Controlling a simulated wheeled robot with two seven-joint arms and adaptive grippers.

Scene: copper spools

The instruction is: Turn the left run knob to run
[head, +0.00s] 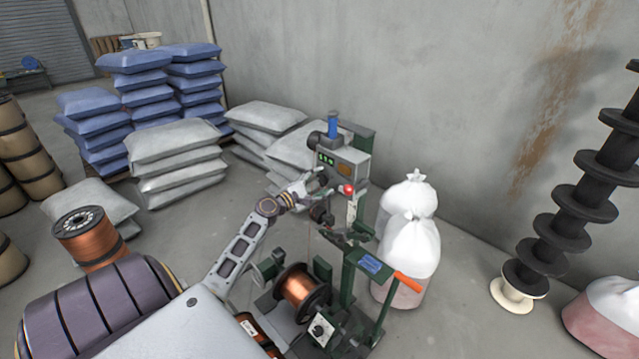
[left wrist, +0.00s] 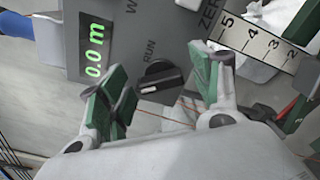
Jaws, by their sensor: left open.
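The run knob (left wrist: 161,83) is black with a raised bar grip, on the grey face of the counter box (head: 343,162). In the left wrist view the word RUN is printed just above the knob. The bar lies nearly level in that picture, its white mark towards the left end, not at the word. My left gripper (left wrist: 165,90) is open, with one green-padded finger on each side of the knob and gaps visible. In the head view my left gripper (head: 316,184) is at the box front and hides the knob. My right gripper is not in view.
A green display (left wrist: 95,48) reads 0.0 m. A red ball (head: 347,189) is close right of my gripper. A copper spool (head: 300,287) and another dial (head: 320,329) sit lower on the machine. White sacks (head: 409,245) stand right, stacked bags (head: 172,155) left.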

